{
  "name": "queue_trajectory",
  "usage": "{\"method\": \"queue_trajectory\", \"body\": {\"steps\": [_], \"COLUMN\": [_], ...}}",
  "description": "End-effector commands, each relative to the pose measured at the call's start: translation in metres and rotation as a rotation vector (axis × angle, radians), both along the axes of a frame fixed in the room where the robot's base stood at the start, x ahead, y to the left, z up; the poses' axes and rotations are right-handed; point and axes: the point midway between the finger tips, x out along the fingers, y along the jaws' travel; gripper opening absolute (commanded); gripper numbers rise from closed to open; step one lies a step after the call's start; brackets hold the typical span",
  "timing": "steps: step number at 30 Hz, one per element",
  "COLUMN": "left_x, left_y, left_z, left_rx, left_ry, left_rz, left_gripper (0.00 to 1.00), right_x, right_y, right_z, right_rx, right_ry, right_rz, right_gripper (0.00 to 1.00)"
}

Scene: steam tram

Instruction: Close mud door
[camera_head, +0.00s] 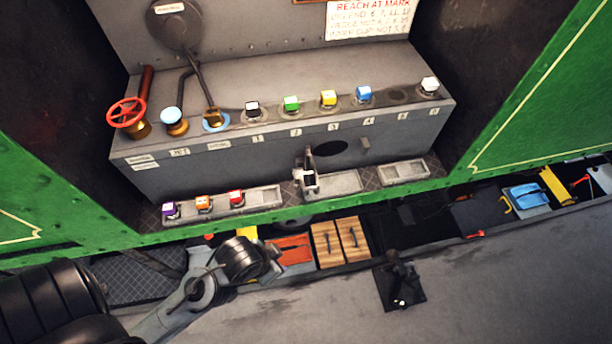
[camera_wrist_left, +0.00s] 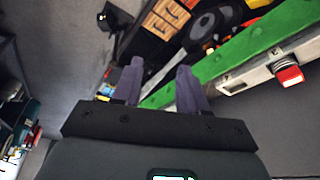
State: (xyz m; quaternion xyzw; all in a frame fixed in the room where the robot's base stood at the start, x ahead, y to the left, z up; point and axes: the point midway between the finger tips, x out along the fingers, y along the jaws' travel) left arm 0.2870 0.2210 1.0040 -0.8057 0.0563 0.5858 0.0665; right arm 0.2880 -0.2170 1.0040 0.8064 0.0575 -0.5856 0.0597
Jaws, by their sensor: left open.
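The mud door (camera_head: 309,168) appears to be the pale hinged piece standing out from the grey cabinet's front, seen nearly edge-on. It is swung away from the dark oval opening (camera_head: 331,148) to its right, which is uncovered. A small catch (camera_head: 365,143) sits right of the opening. My left gripper is open and empty in the left wrist view (camera_wrist_left: 159,75). In the head view my left arm reaches in low, below and left of the door, and its fingertips are not clear. The door is not clearly visible in the left wrist view. My right gripper is not in view.
A green beam (camera_head: 300,210) runs before the cabinet. A ledge holds purple, orange and red cubes (camera_head: 236,197); coloured cubes (camera_head: 328,97) and a red handwheel (camera_head: 127,111) stand on top. Wooden boxes (camera_head: 340,242) and a black floor lever (camera_head: 400,285) lie below.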

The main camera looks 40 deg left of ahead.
Motion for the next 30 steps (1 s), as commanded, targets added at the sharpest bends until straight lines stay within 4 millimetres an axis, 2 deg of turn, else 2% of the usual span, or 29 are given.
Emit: {"method": "queue_trajectory", "body": {"steps": [1, 5, 8, 14, 18, 21, 26, 30], "left_x": [-0.001, 0.005, 0.020, 0.071, 0.105, 0.119, 0.124, 0.112], "left_y": [-0.002, -0.004, -0.007, -0.018, -0.020, -0.017, -0.005, 0.017], "left_z": [0.000, 0.001, 0.008, 0.022, 0.030, 0.035, 0.041, 0.044], "left_rx": [-0.009, -0.023, -0.045, -0.135, -0.211, -0.271, -0.386, -0.502], "left_ry": [0.002, -0.027, -0.112, -0.408, -0.649, -0.805, -1.015, -1.152], "left_rz": [0.006, 0.026, 0.042, 0.061, 0.044, 0.008, -0.080, -0.180], "left_gripper": [0.35, 0.15, 0.00, 0.00, 0.00, 0.00, 0.00, 0.00], "right_x": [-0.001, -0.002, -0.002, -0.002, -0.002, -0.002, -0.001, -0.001], "right_y": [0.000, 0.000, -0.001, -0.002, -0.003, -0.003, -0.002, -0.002], "right_z": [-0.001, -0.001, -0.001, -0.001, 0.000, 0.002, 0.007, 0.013], "right_rx": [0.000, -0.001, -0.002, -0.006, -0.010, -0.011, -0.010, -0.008], "right_ry": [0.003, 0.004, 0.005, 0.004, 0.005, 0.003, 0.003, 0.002], "right_rz": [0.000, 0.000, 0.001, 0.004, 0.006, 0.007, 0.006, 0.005], "right_gripper": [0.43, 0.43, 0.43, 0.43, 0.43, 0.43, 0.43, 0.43]}}
